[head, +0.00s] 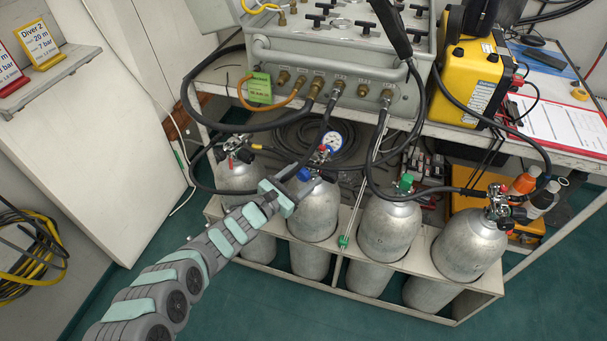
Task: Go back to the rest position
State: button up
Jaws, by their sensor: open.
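My arm reaches in from the lower left of the head view. My gripper (306,170) is open at the valve of the second gas cylinder (312,213) from the left. A blue knob (303,174) shows right by the fingers, and a red part of the valve and a round gauge (332,142) are just beyond. I cannot tell whether the fingers touch the knob or stand around it. The wrist hides part of this cylinder and its neighbour on the left.
Several grey cylinders stand in a low rack (345,291); one has a green valve cap (406,183). Black hoses run up to the grey air panel (330,88). A yellow case (473,78) and a clipboard (560,125) are on the bench. The green floor (260,310) in front is clear.

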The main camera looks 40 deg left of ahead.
jog(key=n, duration=0.2)
jog(key=n+p, duration=0.1)
jog(key=shift+w+r, duration=0.2)
jog(key=shift+r, duration=0.05)
jog(key=n, duration=0.4)
jog(key=shift+s+f+n+t, duration=0.2)
jog(key=shift+n+t, duration=0.1)
jog(key=shift+n, duration=0.1)
jog(key=shift+s+r+p, duration=0.15)
jog(key=shift+s+p, duration=1.2)
jog(key=shift+s, duration=0.5)
jog(key=s+p, duration=0.2)
jog(key=s, duration=0.3)
jog(key=shift+s+d, duration=0.1)
jog(key=shift+d, duration=0.05)
jog(key=shift+f, duration=0.2)
